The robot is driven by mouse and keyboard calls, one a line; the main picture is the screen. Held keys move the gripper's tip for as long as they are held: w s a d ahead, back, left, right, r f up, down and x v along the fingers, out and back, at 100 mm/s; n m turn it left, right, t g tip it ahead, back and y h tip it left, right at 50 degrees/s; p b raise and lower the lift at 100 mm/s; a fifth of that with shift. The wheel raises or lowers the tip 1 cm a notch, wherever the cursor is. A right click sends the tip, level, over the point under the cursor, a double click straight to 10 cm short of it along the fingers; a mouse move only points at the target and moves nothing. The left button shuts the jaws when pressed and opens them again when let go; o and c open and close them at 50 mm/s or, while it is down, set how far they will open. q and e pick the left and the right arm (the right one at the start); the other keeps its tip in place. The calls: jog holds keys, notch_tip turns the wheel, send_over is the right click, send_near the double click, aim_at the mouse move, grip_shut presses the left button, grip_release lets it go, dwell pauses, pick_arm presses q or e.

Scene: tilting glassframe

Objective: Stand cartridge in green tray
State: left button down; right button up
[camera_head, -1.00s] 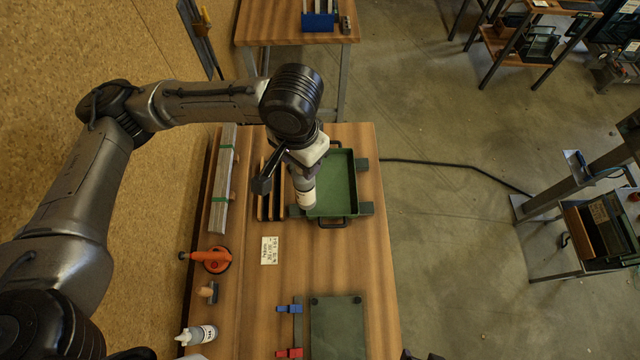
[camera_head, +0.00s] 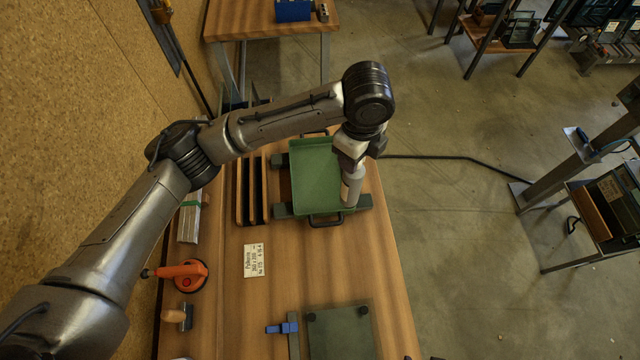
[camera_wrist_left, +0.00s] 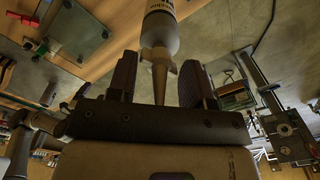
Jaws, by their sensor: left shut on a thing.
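The cartridge (camera_head: 351,188) is a pale cylinder hanging upright below my left gripper (camera_head: 352,165). In the left wrist view the cartridge (camera_wrist_left: 161,35) points away from the gripper (camera_wrist_left: 162,85), its tapered nozzle between the two shut fingers. The green tray (camera_head: 316,175) stands on the bench, and the cartridge is over or just in front of its right side near the front corner. I cannot tell whether its lower end touches anything. The gripper and arm hide part of the tray's right side. My right gripper is not in view.
Slotted wooden racks (camera_head: 251,192) stand left of the tray. An orange suction lifter (camera_head: 184,274), a paper label (camera_head: 254,260), a blue clamp (camera_head: 282,328) and a dark green plate (camera_head: 341,332) lie nearer. The bench middle is clear. A black cable crosses the floor to the right.

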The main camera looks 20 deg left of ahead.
aim_at(365, 168)
pick_arm(q)
jog(key=d+f+m+b, duration=0.1)
jog(key=w+d+f+m+b, duration=0.1)
jog(key=f+m, duration=0.1)
jog(key=shift+w+d+f+m, duration=0.1)
jog(key=shift+f+m, duration=0.05)
jog(key=shift+m, duration=0.15)
jog(key=shift+w+f, duration=0.1)
jog(key=shift+f, duration=0.05)
jog(key=w+a+f+p, duration=0.1)
jog(key=w+a+f, duration=0.2)
jog(key=a+f, duration=0.8)
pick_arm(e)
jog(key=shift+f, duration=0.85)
pick_arm(q)
jog(key=shift+w, duration=0.1)
jog(key=c, duration=0.5)
grip_release()
jog(key=shift+f, duration=0.1)
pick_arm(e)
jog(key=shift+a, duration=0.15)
